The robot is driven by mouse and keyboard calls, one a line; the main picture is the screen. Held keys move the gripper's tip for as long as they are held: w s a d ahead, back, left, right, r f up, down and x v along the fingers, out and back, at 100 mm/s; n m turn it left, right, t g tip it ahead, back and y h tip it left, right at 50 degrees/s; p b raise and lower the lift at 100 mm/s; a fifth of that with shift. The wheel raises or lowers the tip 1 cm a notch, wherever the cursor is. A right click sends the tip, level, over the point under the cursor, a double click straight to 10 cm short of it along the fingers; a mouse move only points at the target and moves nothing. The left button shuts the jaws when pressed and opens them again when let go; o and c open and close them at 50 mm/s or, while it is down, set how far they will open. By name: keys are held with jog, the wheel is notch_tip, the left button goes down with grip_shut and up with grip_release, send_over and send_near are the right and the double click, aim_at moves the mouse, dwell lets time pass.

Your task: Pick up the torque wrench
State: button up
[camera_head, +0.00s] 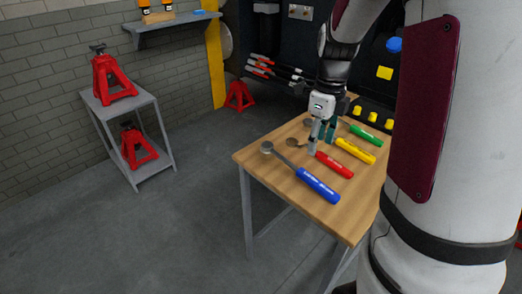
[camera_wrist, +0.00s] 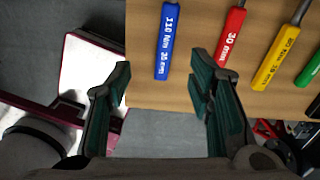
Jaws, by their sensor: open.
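Several torque wrenches lie on the wooden table. They have a blue handle (camera_head: 318,186), a red handle (camera_head: 335,165), a yellow handle (camera_head: 355,151) and a green handle (camera_head: 366,136). My gripper (camera_head: 322,140) is open above the table, near the red and yellow wrenches in the head view. In the wrist view my gripper (camera_wrist: 165,105) has its fingers apart and empty. There the blue handle (camera_wrist: 164,40) shows beyond the gap and the red handle (camera_wrist: 231,40) beyond the right finger. The yellow (camera_wrist: 276,58) and green (camera_wrist: 312,75) handles are farther right. Parts of the wrench shafts are hidden by my gripper.
The wooden table (camera_head: 262,160) has a bare front left part. A grey stand (camera_head: 150,103) with red jack stands (camera_head: 111,78) is at the left. Another red jack stand (camera_head: 239,96) is on the floor behind. Red-handled tools (camera_head: 262,66) hang at the back wall.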

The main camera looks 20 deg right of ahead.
jog(key=f+m, duration=0.1)
jog(key=f, duration=0.1)
jog(key=b, duration=0.2)
send_over(312, 177)
jog(key=f, duration=0.8)
jog(key=shift+s+a, duration=0.3)
jog(key=shift+w+d+f, duration=0.1)
jog(key=shift+d+f, duration=0.05)
jog(key=shift+f, duration=1.2)
jog(key=shift+w+d+f, duration=0.1)
jog(key=shift+d+f, duration=0.05)
jog(key=shift+f, duration=1.15)
jog(key=shift+c, duration=0.4)
grip_shut()
